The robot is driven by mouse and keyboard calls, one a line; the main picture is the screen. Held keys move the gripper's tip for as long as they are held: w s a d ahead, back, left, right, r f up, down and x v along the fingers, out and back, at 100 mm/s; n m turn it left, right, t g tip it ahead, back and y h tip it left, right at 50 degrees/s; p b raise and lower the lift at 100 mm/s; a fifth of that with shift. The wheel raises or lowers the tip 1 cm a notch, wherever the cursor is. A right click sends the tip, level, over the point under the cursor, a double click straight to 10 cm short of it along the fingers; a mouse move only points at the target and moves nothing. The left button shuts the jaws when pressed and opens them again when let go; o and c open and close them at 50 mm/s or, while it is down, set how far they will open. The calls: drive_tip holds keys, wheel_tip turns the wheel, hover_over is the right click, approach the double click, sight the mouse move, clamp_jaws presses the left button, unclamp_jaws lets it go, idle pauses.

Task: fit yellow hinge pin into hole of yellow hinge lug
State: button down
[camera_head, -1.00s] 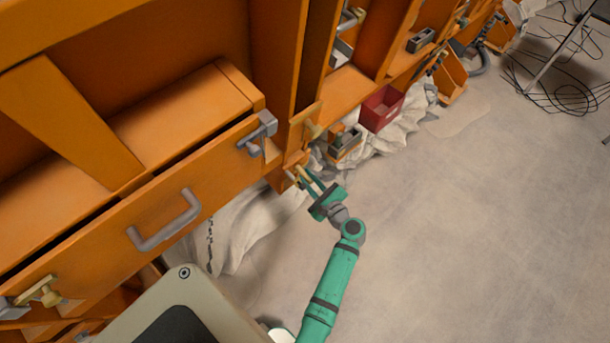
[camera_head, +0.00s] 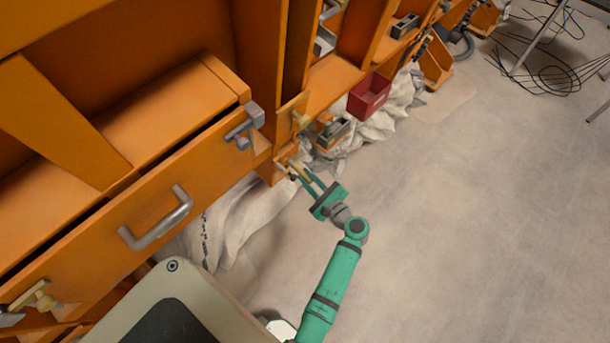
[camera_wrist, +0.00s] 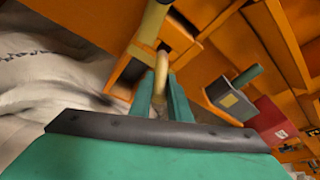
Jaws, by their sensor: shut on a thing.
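My gripper (camera_head: 297,174) is beside the lower end of an orange post, with its green fingers pointing up and left. In the wrist view the fingers (camera_wrist: 161,90) are shut on a slim yellow pin (camera_wrist: 161,66). A thicker yellow cylinder (camera_wrist: 149,32) shows just beyond the pin; I cannot tell whether they touch. A similar yellow fitting (camera_head: 42,299) is at the lower left. I cannot make out a lug hole or the pin's tip.
A drawer with a grey handle (camera_head: 160,222) and a grey latch (camera_head: 244,125) are left of the post. A small box (camera_head: 333,133) and a red bin (camera_head: 369,97) are to the right. White cloth (camera_head: 222,225) lies below; open floor extends right.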

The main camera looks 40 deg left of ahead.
drive_tip(key=shift+d+f, duration=0.2)
drive_tip(key=shift+d, duration=1)
